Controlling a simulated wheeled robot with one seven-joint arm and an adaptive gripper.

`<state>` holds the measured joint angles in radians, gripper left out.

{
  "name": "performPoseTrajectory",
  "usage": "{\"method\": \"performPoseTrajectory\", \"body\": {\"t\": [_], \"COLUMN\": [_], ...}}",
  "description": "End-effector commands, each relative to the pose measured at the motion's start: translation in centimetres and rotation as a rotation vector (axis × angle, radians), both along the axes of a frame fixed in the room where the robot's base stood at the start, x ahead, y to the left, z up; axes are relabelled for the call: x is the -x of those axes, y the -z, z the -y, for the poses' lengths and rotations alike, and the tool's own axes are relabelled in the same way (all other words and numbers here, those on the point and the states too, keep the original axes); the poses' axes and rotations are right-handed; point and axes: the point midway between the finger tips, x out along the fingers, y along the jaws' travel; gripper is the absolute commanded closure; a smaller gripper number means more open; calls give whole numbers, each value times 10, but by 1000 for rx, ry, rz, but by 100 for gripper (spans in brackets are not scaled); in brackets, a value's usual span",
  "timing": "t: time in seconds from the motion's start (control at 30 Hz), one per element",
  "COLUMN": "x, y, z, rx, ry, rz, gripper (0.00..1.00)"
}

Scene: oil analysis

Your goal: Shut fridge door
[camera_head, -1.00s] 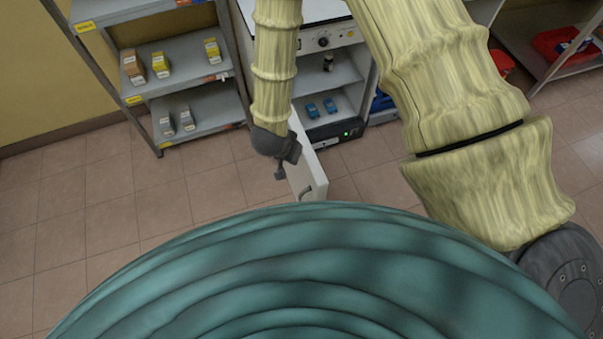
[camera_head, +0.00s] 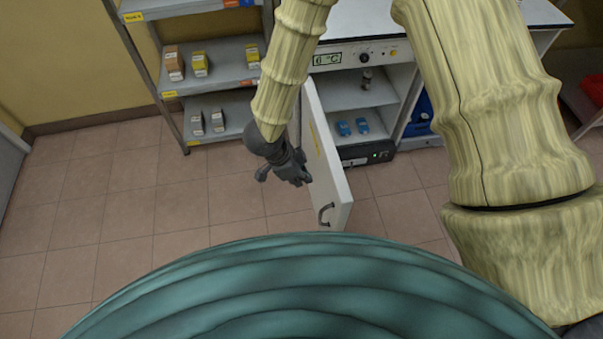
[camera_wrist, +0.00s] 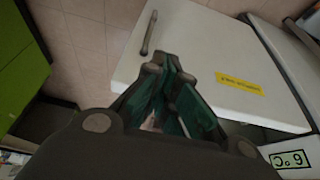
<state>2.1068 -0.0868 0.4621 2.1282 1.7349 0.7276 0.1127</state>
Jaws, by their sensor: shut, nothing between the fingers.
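The fridge (camera_head: 362,92) stands open at the back, with a small jar and blue items on its shelves. Its white door (camera_head: 328,165) is swung out towards me, with a dark handle (camera_head: 326,214) near its free edge. My gripper (camera_head: 297,178) is shut and empty, on the left, outer side of the door. In the wrist view my gripper (camera_wrist: 165,85) is in front of the door's outer face (camera_wrist: 205,45), which bears a yellow label (camera_wrist: 240,85). The handle (camera_wrist: 149,33) shows beyond the fingertips. I cannot tell whether the fingers touch the door.
A grey shelf unit (camera_head: 213,77) with several small boxes stands left of the fridge. A blue object (camera_head: 420,112) is right of the fridge. The tiled floor (camera_head: 130,200) left of the door is clear.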

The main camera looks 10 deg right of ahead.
Motion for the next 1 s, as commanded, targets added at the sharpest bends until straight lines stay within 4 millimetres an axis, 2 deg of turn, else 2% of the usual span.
{"method": "performPoseTrajectory", "body": {"t": [0.37,0.63,1.0], "x": [-1,-3,-4], "y": [58,57,58], "z": [23,55,63], "rx": [1,1,-1], "ry": [-2,-1,-1], "rz": [-1,0,0], "gripper": [100,100,100]}}
